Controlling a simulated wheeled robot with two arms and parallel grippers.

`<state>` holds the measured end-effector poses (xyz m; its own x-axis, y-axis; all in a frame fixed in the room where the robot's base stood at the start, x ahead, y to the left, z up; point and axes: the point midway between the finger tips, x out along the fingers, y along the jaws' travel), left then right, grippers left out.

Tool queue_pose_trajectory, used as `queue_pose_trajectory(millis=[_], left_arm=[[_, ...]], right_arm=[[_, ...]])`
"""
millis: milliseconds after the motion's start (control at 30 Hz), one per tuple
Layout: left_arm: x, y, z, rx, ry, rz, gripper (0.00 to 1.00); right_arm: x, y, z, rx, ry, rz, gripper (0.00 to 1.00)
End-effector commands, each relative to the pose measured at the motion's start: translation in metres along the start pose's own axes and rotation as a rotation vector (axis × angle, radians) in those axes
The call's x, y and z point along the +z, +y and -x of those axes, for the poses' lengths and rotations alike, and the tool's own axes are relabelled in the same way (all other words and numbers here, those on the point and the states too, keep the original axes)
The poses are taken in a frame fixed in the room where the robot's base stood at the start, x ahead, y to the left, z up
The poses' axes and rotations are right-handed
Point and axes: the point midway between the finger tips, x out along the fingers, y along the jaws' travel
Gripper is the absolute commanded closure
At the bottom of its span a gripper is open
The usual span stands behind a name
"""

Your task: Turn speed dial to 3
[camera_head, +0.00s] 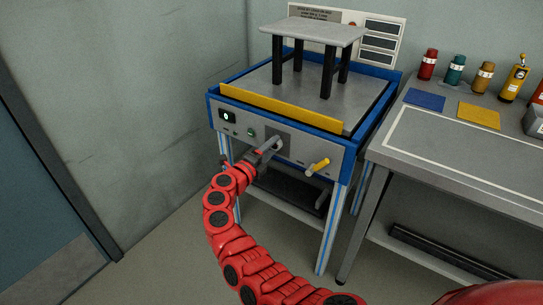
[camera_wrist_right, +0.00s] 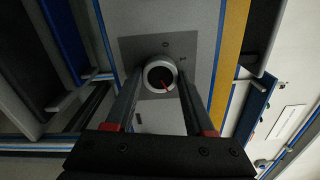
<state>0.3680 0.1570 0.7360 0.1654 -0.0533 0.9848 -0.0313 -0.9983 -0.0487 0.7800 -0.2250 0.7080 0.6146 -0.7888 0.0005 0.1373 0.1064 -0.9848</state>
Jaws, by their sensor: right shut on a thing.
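In the head view my right gripper (camera_head: 272,146) reaches the front panel and covers the dial. My left gripper is not in view.
A yellow handle (camera_head: 318,166) sticks out right of the dial. A black switch (camera_head: 227,116) and green button (camera_head: 250,132) are to its left. A small stool (camera_head: 312,32) stands on the machine. A grey workbench (camera_head: 450,150) with bottles is at right.

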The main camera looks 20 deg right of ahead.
Motion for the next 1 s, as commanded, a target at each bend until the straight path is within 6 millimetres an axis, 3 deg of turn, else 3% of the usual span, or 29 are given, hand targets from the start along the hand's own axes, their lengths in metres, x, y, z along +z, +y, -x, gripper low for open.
queue_pose_trajectory(millis=[33, 300, 900, 933, 1000], left_arm=[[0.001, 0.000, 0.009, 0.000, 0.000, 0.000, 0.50], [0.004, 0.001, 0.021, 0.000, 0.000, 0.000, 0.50], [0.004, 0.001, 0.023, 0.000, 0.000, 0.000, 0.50], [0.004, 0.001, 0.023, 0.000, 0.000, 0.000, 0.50], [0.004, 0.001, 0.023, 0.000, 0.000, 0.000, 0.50]], right_arm=[[-0.002, 0.005, 0.000, 0.001, 0.002, -0.027, 1.00], [-0.001, 0.004, 0.000, 0.003, 0.000, -0.134, 1.00], [0.000, 0.002, 0.001, 0.004, -0.001, -0.169, 1.00], [0.000, 0.002, 0.001, 0.004, -0.001, -0.168, 0.41], [0.000, 0.002, 0.001, 0.003, -0.001, -0.168, 0.28]])
